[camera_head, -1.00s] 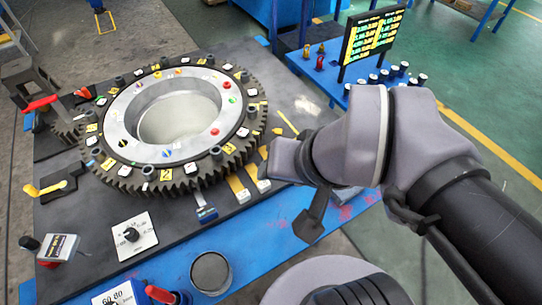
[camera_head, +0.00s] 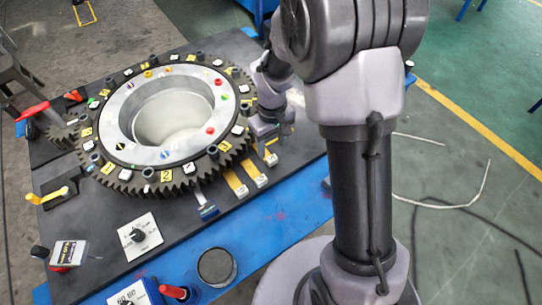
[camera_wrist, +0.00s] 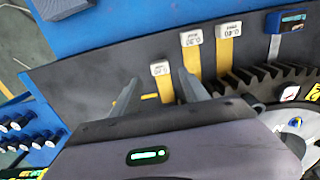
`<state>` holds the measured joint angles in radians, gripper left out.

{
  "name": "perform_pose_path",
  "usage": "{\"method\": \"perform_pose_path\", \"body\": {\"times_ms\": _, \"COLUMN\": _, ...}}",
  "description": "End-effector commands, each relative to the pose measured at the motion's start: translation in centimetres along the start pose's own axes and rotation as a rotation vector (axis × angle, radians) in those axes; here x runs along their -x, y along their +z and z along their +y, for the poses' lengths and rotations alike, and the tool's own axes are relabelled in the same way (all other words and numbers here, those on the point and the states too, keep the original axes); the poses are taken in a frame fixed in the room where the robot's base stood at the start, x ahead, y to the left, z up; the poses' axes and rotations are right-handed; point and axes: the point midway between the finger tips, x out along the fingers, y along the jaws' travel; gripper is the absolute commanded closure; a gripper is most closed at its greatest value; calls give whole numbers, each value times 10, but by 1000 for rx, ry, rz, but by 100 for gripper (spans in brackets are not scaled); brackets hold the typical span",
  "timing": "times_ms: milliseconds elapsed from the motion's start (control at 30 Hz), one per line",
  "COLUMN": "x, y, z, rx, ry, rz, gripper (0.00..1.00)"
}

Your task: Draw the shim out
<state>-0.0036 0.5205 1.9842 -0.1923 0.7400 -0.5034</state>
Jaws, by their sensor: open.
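Three yellow shims with white tags lie at the gear ring's (camera_head: 173,186) near right edge, and a fourth piece has a blue tag (camera_head: 209,212). In the wrist view, the shim with the small white tag (camera_wrist: 160,69) lies between my gripper's (camera_wrist: 160,80) fingers. Its yellow strip (camera_wrist: 165,89) runs back toward my gripper body, which hides the rest. My gripper is open, one finger on each side, with no visible contact. The other two shims (camera_wrist: 191,37) (camera_wrist: 228,29) are right of the fingers. In the head view my gripper (camera_head: 266,138) is low beside the ring, its fingertips unclear.
The gear teeth (camera_wrist: 262,75) are close right of my gripper. Several dark, white-topped cylinders (camera_wrist: 18,133) stand on blue at the left of the wrist view. A white dial plate (camera_head: 140,234) and an open round cup (camera_head: 216,266) are at the front.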

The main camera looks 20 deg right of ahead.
Motion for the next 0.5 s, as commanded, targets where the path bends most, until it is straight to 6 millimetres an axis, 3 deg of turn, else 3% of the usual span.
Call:
{"method": "perform_pose_path", "body": {"times_ms": 33, "x": -17, "y": 1, "z": 0, "rx": -1, "ry": -1, "rz": -4, "gripper": 47}}
{"method": "perform_pose_path", "body": {"times_ms": 200, "x": -47, "y": 0, "z": 0, "rx": -1, "ry": -1, "rz": -1, "gripper": 47}}
{"method": "perform_pose_path", "body": {"times_ms": 500, "x": -58, "y": 0, "z": 0, "rx": -2, "ry": 0, "rz": 1, "gripper": 47}}
